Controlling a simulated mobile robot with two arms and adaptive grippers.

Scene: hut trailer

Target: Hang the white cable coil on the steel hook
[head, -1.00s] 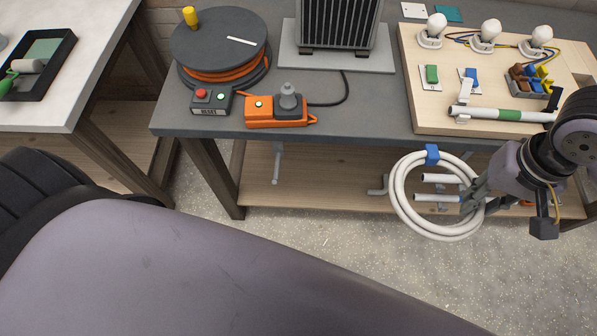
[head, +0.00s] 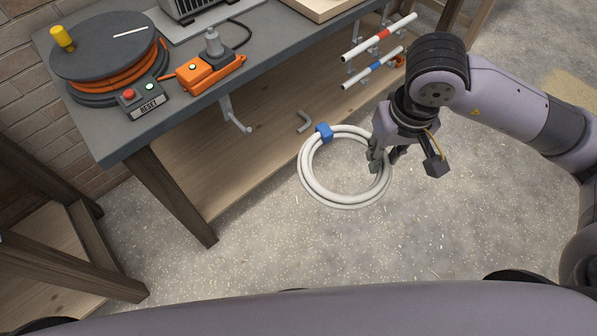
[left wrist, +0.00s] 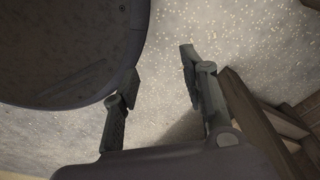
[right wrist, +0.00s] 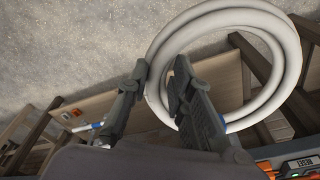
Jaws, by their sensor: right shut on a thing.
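The white cable coil (head: 307,178), a ring with a blue strap (head: 324,132) at its top left, is held in front of the bench. My right gripper (head: 378,160) is shut on the coil's right side; the right wrist view shows the coil (right wrist: 225,22) between its fingers (right wrist: 160,72). A steel hook (head: 233,115) hangs below the bench's front edge, left of and apart from the coil. A second grey bent piece (head: 305,122) shows just above the coil. My left gripper (left wrist: 158,72) is open and empty in the left wrist view, outside the head view.
The grey bench (head: 110,143) carries a cable reel (head: 105,45), a reset box (head: 143,101) and an orange socket (head: 210,72). White tubes (head: 378,38) are mounted right of the hook. A bench leg (head: 175,190) stands at left. The floor in front is clear.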

